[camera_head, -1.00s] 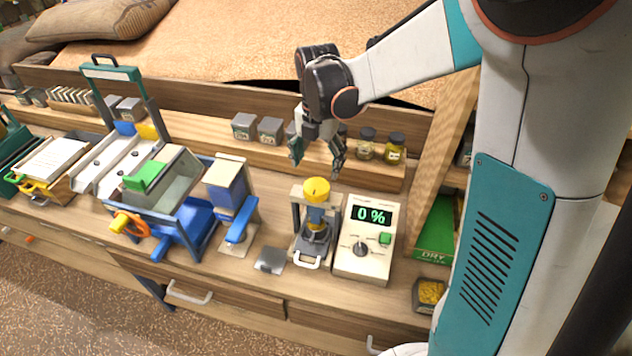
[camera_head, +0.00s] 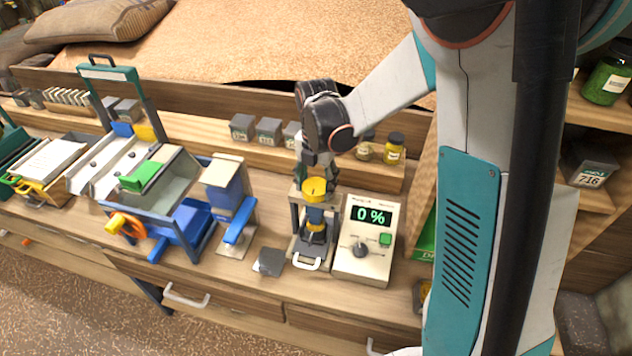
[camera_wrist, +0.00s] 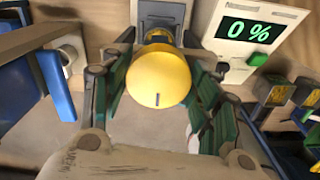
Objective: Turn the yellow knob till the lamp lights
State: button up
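The yellow knob (camera_head: 314,190) tops a small upright grey-and-blue device (camera_head: 316,226) on the bench. In the wrist view the knob (camera_wrist: 158,80) is round with a short dark mark near its lower edge. My gripper (camera_head: 315,176) is right above it, pointing down. In the wrist view my gripper's green-padded fingers (camera_wrist: 162,92) stand open on either side of the knob; firm contact is not visible. The meter box (camera_head: 365,238) beside it reads 0 % in green. I cannot make out a lit lamp.
A blue-levered stand (camera_head: 234,210) is left of the device, with a dark flat plate (camera_head: 269,262) in front. A green-framed chute machine (camera_head: 150,180) stands further left. Jars (camera_head: 393,148) and small tins (camera_head: 268,131) line the shelf behind.

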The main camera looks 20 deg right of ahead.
jog(key=shift+c, duration=1)
